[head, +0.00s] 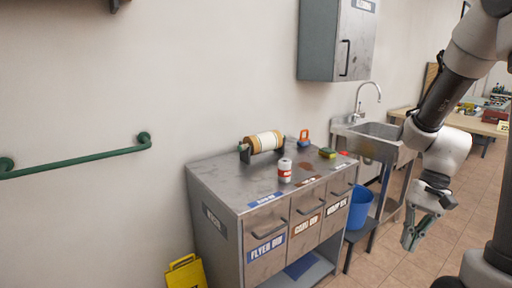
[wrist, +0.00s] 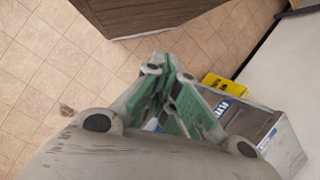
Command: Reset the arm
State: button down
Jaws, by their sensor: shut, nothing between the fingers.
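My arm comes in from the right edge of the head view, folded downward. My gripper (head: 410,243) hangs at its end over the tiled floor, right of the metal cabinet and clear of it. In the wrist view my gripper (wrist: 163,68) shows its green-padded fingers brought together, with nothing between them. The gripper touches nothing that I can see.
A metal cabinet (head: 221,222) with labelled drawers holds a paper roll (head: 265,142), a can (head: 285,170) and small items. A sink (head: 376,137), a blue bucket (head: 360,207) and a yellow floor sign (head: 185,273) stand nearby. Tiled floor (wrist: 60,70) is open below.

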jog(key=s+r+n+t+h, duration=0.2)
jog(key=s+r+t, duration=0.1)
jog(key=r, duration=0.5)
jog(key=s+r+n+t+h, duration=0.1)
jog(key=s+r+n+t, duration=0.2)
jog(key=r, duration=0.5)
jog(key=shift+s+a+t+h, duration=0.25)
jog(key=shift+s+t+h, duration=0.15)
jog(key=shift+s+t, duration=0.15)
